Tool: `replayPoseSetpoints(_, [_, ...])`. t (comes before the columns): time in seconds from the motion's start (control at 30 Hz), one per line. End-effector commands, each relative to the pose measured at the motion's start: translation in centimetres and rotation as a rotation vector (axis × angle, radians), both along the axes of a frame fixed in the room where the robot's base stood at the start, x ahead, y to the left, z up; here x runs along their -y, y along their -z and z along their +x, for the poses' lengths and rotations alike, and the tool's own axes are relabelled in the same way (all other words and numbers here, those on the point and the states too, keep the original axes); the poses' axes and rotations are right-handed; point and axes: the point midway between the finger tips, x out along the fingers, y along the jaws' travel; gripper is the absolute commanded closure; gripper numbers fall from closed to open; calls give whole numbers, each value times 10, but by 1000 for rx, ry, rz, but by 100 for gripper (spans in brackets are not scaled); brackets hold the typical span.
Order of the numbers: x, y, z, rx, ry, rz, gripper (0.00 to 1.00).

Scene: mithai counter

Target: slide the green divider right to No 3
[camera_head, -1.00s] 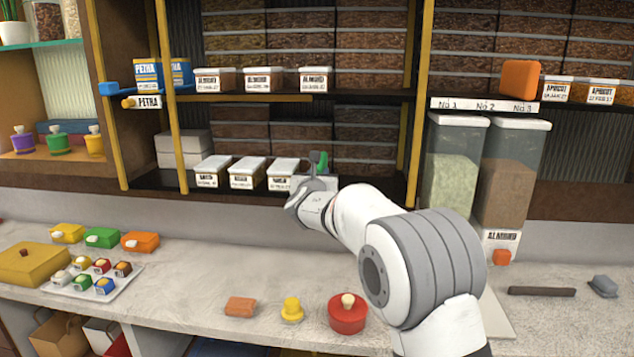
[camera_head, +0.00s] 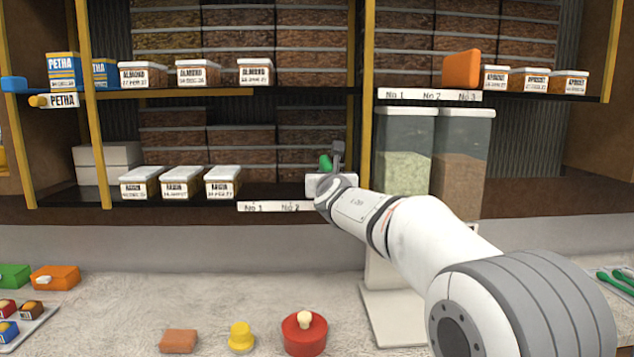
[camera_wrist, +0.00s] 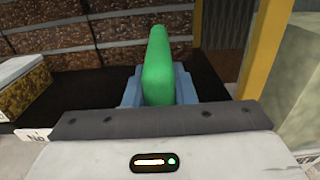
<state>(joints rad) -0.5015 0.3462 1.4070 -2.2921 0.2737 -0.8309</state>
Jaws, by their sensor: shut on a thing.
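The green divider (camera_wrist: 158,68) stands upright between the two blue-grey fingers of my gripper (camera_wrist: 160,88) in the wrist view. The gripper is shut on it, just above the dark lower shelf. In the head view only a small green part of the divider (camera_head: 326,163) shows beside my gripper (camera_head: 332,165). The lower shelf's number strip (camera_head: 275,207) reads No 1 and No 2 to the left of my gripper. The No 3 mark there is hidden behind my wrist.
Several white-lidded raisin boxes (camera_head: 181,182) stand on the lower shelf to the left. A yellow post (camera_head: 365,120) rises just right of my gripper, and it also shows in the wrist view (camera_wrist: 267,45). Tall clear bins (camera_head: 404,155) stand beyond it. An orange divider (camera_head: 461,70) stands on the upper right shelf.

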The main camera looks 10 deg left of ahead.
Motion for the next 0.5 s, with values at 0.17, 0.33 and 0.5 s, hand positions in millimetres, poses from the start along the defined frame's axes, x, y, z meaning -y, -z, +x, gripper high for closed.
replayPoseSetpoints(0.17, [1, 3, 0, -2, 3, -3, 100])
replayPoseSetpoints(0.33, [-1, 3, -1, -3, -1, -2, 68])
replayPoseSetpoints(0.5, [-5, 2, -3, -2, -7, -2, 55])
